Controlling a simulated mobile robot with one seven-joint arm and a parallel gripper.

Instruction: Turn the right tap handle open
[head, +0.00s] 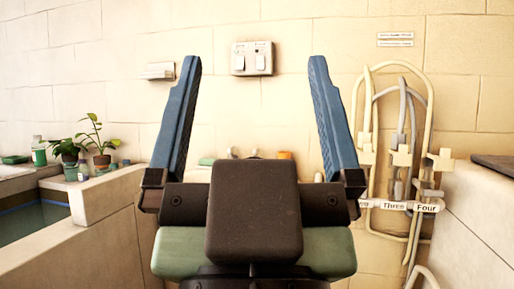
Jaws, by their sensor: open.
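My gripper (254,65) fills the middle of the head view. Its two blue fingers point up and stand wide apart, with nothing between them. Its dark body hides most of what lies straight ahead at basin height. The right tap handle cannot be made out. I cannot tell how far the gripper is from the tap.
An orange item (285,155) and a green one (207,161) peek out behind the gripper. A switch plate (252,58) is on the wall. Hoses on a labelled rack (400,205) hang at right. A stone trough (95,195) with potted plants (100,160) stands left; a pale ledge (480,215) stands right.

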